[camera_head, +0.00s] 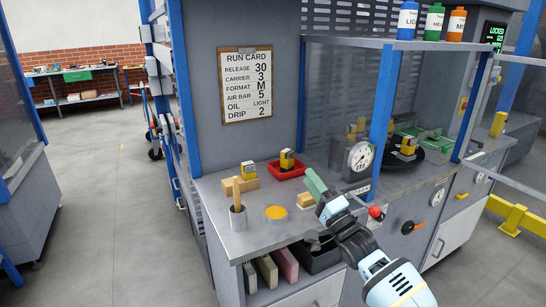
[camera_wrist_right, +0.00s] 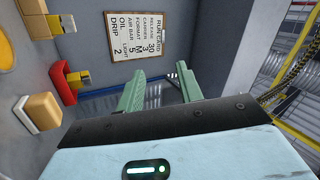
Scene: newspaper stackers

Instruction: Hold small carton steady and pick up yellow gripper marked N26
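Several small yellow grippers show in the head view: one on a wooden block (camera_head: 247,170), one at a red tray (camera_head: 287,159), and others farther right, including one by a dark round plate (camera_head: 408,146). No N26 mark is legible. A small tan box (camera_head: 305,201), possibly the small carton, sits on the counter just left of my right gripper; it also shows in the right wrist view (camera_wrist_right: 38,112). My right gripper (camera_head: 322,196) is above the counter. Its green fingers are apart and empty in the wrist view (camera_wrist_right: 160,90). My left gripper is out of view.
A dial gauge (camera_head: 359,160) and a red knob (camera_head: 376,212) are to the right. A shelf with bottles (camera_head: 433,22) overhangs the back.

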